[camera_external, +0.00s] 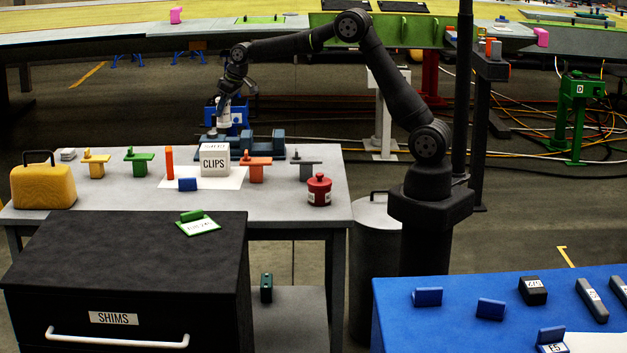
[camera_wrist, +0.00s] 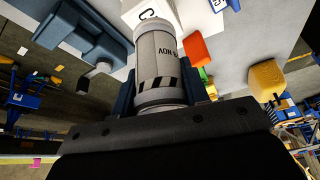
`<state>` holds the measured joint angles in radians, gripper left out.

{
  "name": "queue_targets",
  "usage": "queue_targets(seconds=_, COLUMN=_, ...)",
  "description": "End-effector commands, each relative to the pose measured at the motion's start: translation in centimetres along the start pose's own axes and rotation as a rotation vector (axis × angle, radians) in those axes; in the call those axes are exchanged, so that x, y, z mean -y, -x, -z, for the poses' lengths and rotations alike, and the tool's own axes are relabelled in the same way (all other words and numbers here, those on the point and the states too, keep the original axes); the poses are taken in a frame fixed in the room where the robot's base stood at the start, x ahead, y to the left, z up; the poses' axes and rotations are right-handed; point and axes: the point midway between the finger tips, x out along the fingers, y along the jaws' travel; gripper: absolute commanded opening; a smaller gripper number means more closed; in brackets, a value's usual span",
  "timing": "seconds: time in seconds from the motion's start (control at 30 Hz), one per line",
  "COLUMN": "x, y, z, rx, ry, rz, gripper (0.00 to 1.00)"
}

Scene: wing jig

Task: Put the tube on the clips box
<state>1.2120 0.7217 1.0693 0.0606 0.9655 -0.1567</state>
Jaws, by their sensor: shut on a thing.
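My gripper (camera_external: 224,106) is shut on the tube, which shows as a pale grey cylinder with a dark striped band and printed letters in the wrist view (camera_wrist: 160,60). The gripper's two fingers (camera_wrist: 160,92) sit on either side of the tube. In the external view the tube (camera_external: 223,122) hangs beyond and above the clips box (camera_external: 214,163), at the far edge of the grey table. The white clips box stands on a white sheet. In the wrist view part of the box (camera_wrist: 146,13) shows past the tube's far end.
A dark blue fixture (camera_external: 265,148) stands behind the box. A yellow case (camera_external: 43,186) stands at left.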

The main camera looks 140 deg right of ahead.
Motion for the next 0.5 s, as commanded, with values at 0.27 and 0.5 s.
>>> queue_targets(seconds=0.27, x=-7.1, y=4.8, z=-3.7, rx=-0.007, ry=-0.019, rz=-0.007, gripper=0.16)
queue_targets(seconds=0.5, x=-6.3, y=3.8, z=-3.9, rx=-0.004, ry=-0.015, rz=-0.005, gripper=0.16)
